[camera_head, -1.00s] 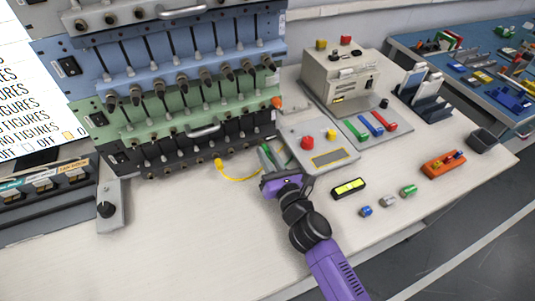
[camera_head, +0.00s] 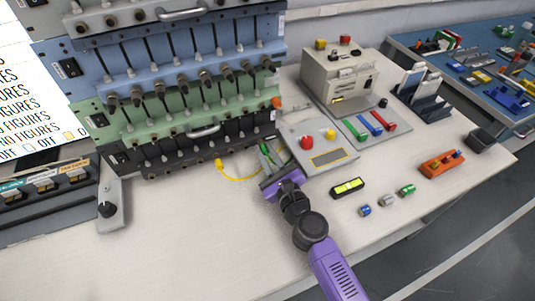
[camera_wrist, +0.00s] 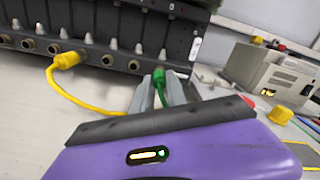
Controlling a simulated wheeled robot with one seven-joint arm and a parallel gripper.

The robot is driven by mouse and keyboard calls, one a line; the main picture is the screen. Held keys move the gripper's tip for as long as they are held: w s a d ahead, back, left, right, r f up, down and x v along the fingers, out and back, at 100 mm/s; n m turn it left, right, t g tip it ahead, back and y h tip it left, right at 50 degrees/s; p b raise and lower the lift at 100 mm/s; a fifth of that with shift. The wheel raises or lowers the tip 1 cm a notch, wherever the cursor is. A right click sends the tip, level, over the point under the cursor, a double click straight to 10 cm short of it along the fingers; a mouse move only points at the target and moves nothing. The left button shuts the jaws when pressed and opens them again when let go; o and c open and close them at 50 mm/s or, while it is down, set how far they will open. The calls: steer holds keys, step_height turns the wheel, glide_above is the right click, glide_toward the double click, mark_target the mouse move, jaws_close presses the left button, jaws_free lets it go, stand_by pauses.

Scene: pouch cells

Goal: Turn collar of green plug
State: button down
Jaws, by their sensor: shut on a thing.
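The green plug (camera_wrist: 159,84) is at the right end of the lower socket row on the dark bottom panel (camera_wrist: 105,30). My gripper (camera_wrist: 158,92) is shut on it, with one grey finger on each side. The plug's front end meets the panel's row; how deep it sits is hidden. A green cable runs back from it between the fingers. In the head view the plug (camera_head: 264,148) is small and partly hidden by my gripper (camera_head: 267,157).
A yellow plug (camera_wrist: 67,60) with a hanging yellow cable is to the left on the same row. A control box (camera_head: 318,146) with red and yellow buttons stands close on the right. The table front left (camera_head: 190,230) is clear.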

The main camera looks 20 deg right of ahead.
stand_by(0.3)
steer(key=c, duration=1.3)
jaws_free()
steer(key=shift+s+b, duration=0.35)
steer(key=shift+s, duration=3.6)
